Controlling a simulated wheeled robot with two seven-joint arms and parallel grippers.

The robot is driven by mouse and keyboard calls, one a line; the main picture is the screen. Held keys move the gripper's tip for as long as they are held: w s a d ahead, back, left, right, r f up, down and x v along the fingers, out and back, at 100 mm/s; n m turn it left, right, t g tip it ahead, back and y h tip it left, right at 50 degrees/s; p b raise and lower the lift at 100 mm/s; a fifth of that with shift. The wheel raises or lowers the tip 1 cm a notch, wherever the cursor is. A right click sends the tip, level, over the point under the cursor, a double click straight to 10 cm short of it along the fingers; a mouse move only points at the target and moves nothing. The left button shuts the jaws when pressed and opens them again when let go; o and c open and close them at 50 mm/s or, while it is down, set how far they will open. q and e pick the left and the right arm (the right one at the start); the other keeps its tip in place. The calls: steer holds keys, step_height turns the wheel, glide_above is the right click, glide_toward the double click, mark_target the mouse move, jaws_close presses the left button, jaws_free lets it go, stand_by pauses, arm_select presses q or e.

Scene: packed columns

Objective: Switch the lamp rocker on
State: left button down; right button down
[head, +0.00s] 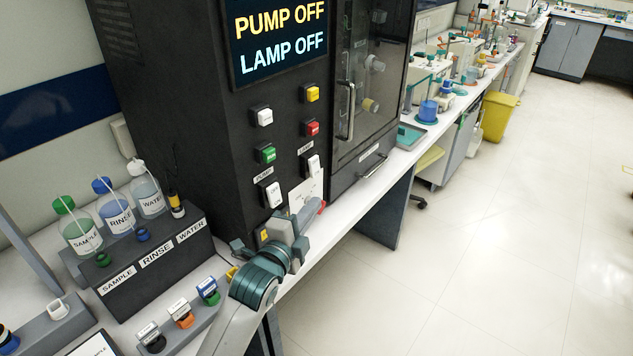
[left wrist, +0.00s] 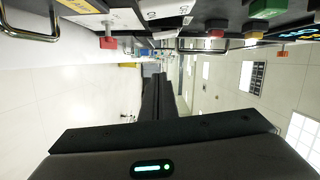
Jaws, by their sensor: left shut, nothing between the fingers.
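The lamp rocker (head: 313,165) is a white switch under the LAMP label on the dark cabinet front. The pump rocker (head: 273,194) sits lower left of it, under the PUMP label. The display (head: 279,36) reads PUMP OFF and LAMP OFF. My left gripper (head: 312,207) is just below the rockers, in front of the cabinet's lower edge, apart from the lamp rocker. In the left wrist view its dark fingers (left wrist: 156,92) are shut with nothing between them. Which switch in that view is the lamp rocker, I cannot tell. My right gripper is not in view.
White (head: 264,116), yellow (head: 312,93), green (head: 267,154) and red (head: 312,128) buttons sit above the rockers. A glass door with a handle (head: 347,112) is to the right. A bottle rack (head: 155,262) stands at left. The floor (head: 480,230) at right is clear.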

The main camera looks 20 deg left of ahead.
mark_target(314, 167)
arm_select(q)
steer(key=w+a+f+p, duration=0.1)
steer(key=w+p, duration=0.3)
steer(key=w, duration=0.7)
steer(key=shift+a, duration=0.8)
steer(key=shift+w+a+f+m+b, duration=0.2)
steer(key=shift+a+m+b, duration=0.15)
steer(key=shift+m, duration=0.15)
